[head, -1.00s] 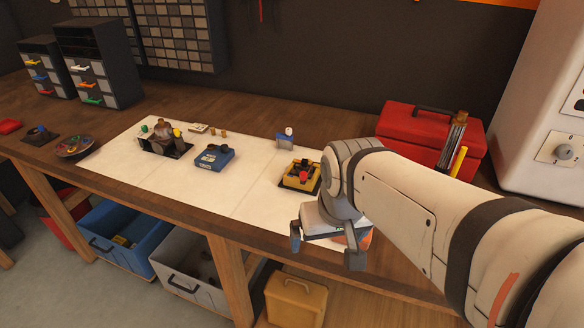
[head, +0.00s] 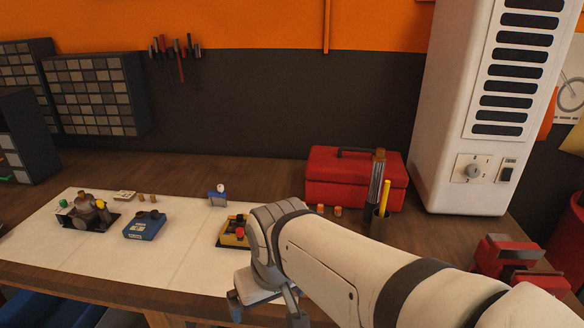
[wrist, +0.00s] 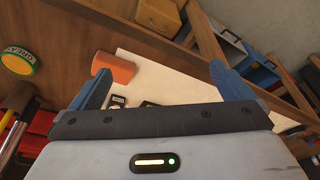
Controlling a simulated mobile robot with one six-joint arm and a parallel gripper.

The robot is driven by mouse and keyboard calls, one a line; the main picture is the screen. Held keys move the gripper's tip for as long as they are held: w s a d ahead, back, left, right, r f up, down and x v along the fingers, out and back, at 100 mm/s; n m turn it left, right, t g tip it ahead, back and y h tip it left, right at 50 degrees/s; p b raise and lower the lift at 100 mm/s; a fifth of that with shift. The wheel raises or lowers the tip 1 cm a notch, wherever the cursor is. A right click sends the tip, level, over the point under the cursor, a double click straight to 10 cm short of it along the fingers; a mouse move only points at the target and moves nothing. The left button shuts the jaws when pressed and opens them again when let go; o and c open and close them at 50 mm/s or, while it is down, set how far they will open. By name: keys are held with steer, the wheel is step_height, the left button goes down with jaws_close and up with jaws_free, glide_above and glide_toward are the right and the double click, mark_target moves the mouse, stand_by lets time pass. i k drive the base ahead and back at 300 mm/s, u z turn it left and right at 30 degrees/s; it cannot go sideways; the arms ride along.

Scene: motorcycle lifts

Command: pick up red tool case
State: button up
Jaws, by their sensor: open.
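The red tool case (head: 345,190) stands on the wooden workbench against the dark back wall in the head view. It is closed, with a dark handle on its lid. Upright tools and a yellow stick stand in front of its right end and hide part of it. My gripper (head: 266,308) is open over the front edge of the bench, lower left of the case and well apart from it. In the wrist view my gripper (wrist: 158,70) has its two blue fingers spread, with nothing between them.
A white mat (head: 180,255) holds a blue box (head: 145,225), a yellow box (head: 232,232) and small parts. A white cabinet (head: 460,180) stands right of the case. A red vise-like tool (head: 515,262) sits at the right. Bare bench lies left of the case.

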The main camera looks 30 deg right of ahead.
mark_target(335, 176)
steer(key=z, duration=0.9)
steer(key=k, duration=0.8)
steer(key=z, duration=0.2)
steer(key=i, duration=1)
